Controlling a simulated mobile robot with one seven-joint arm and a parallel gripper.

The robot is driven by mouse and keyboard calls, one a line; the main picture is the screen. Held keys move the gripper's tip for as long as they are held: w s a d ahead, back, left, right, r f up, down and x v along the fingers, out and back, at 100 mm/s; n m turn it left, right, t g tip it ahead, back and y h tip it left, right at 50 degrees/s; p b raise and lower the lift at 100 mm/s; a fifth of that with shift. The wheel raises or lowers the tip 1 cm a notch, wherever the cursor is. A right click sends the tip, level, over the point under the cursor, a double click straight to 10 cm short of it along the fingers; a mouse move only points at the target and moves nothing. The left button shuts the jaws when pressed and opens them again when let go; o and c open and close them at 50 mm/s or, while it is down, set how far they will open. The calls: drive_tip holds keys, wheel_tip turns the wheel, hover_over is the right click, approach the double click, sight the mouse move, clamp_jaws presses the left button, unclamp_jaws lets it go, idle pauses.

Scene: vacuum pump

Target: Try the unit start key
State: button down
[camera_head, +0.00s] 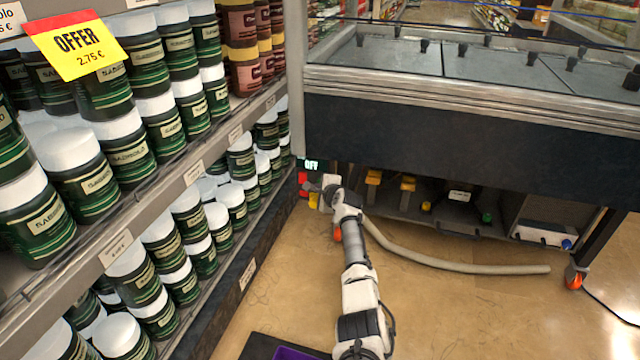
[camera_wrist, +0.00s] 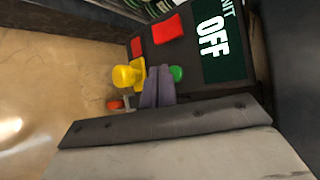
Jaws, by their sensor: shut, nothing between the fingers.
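A dark control panel (camera_wrist: 183,45) fills the upper part of the wrist view, with a display (camera_wrist: 215,40) that reads "UNIT" and "OFF" sideways. It carries a green key (camera_wrist: 177,73), a yellow knob (camera_wrist: 127,75) and two red parts, the larger one a red block (camera_wrist: 167,29). No label on the green key can be read. My gripper (camera_wrist: 158,72) is shut and empty, its fingertips between the yellow knob and the green key, close beside the green one. I cannot tell if they touch it. In the head view my gripper (camera_head: 328,183) reaches the panel display (camera_head: 311,165) under the freezer's left end.
A shelf (camera_head: 222,150) of green jars runs along the left. The freezer cabinet (camera_head: 450,130) overhangs the panel. Under it are yellow parts (camera_head: 408,184) and a low dark tray. A pale hose (camera_head: 450,266) lies on the floor.

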drive_tip(key=shift+w+d, duration=0.1)
drive_tip(key=shift+w, duration=0.15)
drive_tip(key=shift+w+d+b, duration=0.1)
drive_tip(key=shift+w+b, duration=0.3)
drive_tip(key=shift+b, duration=0.5)
idle(0.5)
drive_tip(key=shift+s+r+p, duration=0.1)
drive_tip(key=shift+s+p, duration=0.05)
drive_tip(key=shift+p, duration=0.35)
drive_tip(key=shift+s+a+p, duration=0.25)
drive_tip(key=shift+s+p, duration=0.4)
drive_tip(key=shift+p, duration=0.6)
drive_tip(key=shift+s, duration=0.1)
